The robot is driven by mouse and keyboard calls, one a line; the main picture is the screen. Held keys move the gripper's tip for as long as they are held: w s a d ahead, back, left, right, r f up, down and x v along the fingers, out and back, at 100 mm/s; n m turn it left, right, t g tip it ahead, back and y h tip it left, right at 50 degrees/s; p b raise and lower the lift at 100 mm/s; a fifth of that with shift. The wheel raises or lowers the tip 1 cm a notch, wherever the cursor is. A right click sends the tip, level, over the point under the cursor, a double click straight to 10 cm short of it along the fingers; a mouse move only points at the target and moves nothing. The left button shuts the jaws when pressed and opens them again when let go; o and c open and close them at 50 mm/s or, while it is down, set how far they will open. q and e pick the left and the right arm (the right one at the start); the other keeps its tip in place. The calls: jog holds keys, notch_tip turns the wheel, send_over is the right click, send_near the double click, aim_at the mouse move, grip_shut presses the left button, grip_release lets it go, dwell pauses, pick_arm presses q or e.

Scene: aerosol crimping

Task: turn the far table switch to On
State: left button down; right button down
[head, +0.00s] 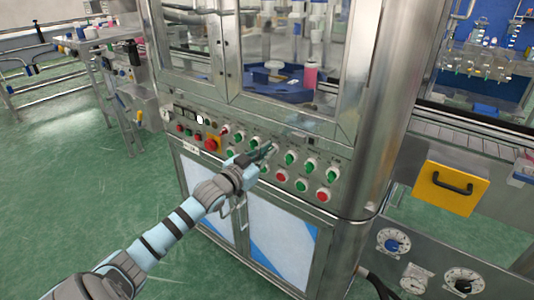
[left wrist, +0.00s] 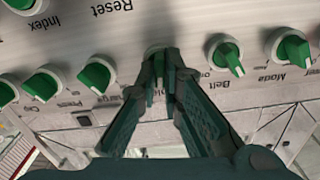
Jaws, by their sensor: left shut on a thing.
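The control panel (head: 215,136) of the steel machine carries rows of green rotary switches and red buttons. My left gripper (head: 268,152) reaches the upper switch row near its middle. In the left wrist view my gripper (left wrist: 165,75) is shut on a green switch knob (left wrist: 158,56) with a white collar, largely hidden by the fingers. Its label is covered, so I cannot tell whether it is the far table switch, or its setting. My right gripper is not in view.
Another green knob (left wrist: 97,74) stands close left of the fingers in the wrist view. Red buttons (head: 282,176) lie below the switch row. A yellow drawer (head: 450,188) with a black handle is at the right. Green floor (head: 70,180) is open at the left.

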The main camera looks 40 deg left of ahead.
pick_arm(q)
jog(key=shift+f+m, duration=0.1)
jog(key=shift+m, duration=2.1)
jog(key=c, duration=1.7)
grip_release()
